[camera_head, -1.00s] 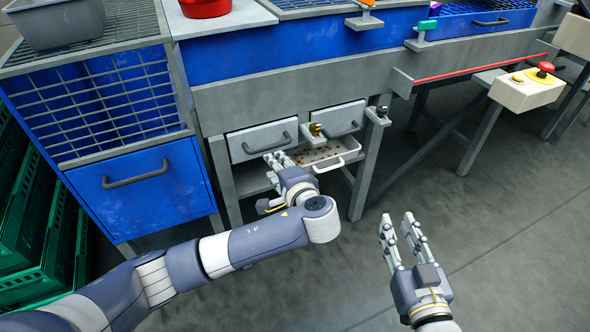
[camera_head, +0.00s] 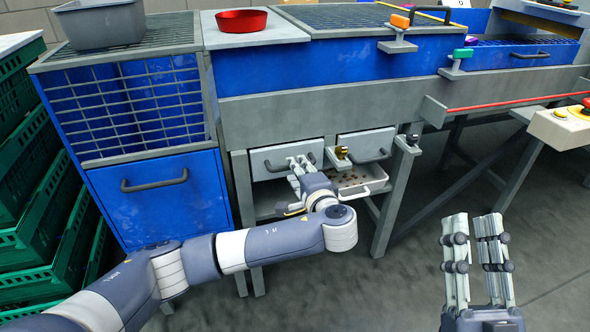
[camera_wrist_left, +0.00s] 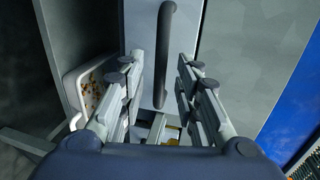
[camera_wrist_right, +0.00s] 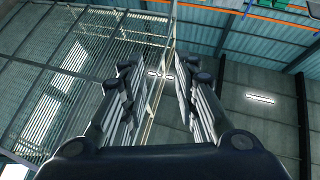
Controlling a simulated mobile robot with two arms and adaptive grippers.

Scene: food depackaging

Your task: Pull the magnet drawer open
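Two grey drawer fronts sit side by side under the grey bench: a left drawer (camera_head: 262,166) and a right drawer (camera_head: 357,141), each with a dark bar handle. No label shows which is the magnet drawer. My left gripper (camera_head: 300,163) is at the left drawer's front, its fingers partly hiding that handle. In the left wrist view the dark handle (camera_wrist_left: 166,45) stands between and ahead of the open fingers (camera_wrist_left: 158,75), with no clear contact. Both drawers look shut. My right gripper (camera_head: 471,222) is open and empty, held away from the bench at the right.
A white tray (camera_head: 375,191) with brown bits and a handle sits below the drawers, close by my left gripper; it also shows in the left wrist view (camera_wrist_left: 72,88). A bench leg (camera_head: 393,200) stands right of it. A blue cabinet (camera_head: 160,214) stands left. The right floor is clear.

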